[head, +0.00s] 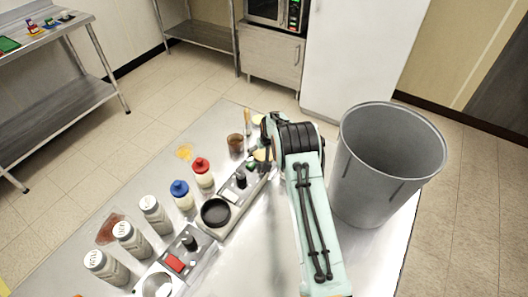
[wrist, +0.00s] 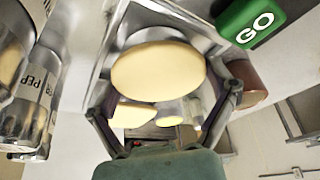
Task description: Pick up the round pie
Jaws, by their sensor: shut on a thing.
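A pale yellow round pie (wrist: 158,70) shows large in the wrist view, between the two fingers of my gripper (wrist: 170,100). My gripper is shut on it. In the head view my gripper (head: 264,146) is at the far end of the row of devices, with a bit of yellow (head: 262,155) at its fingers. The arm hides much of this spot, so the exact contact is not clear.
Smaller pale yellow pieces (wrist: 135,114) show below the pie in the wrist view. A green GO block (wrist: 250,24) is close by. A grey bin (head: 385,165) stands right of my arm. Bottles (head: 182,194), shakers (head: 130,238) and a black pan (head: 215,212) line the left.

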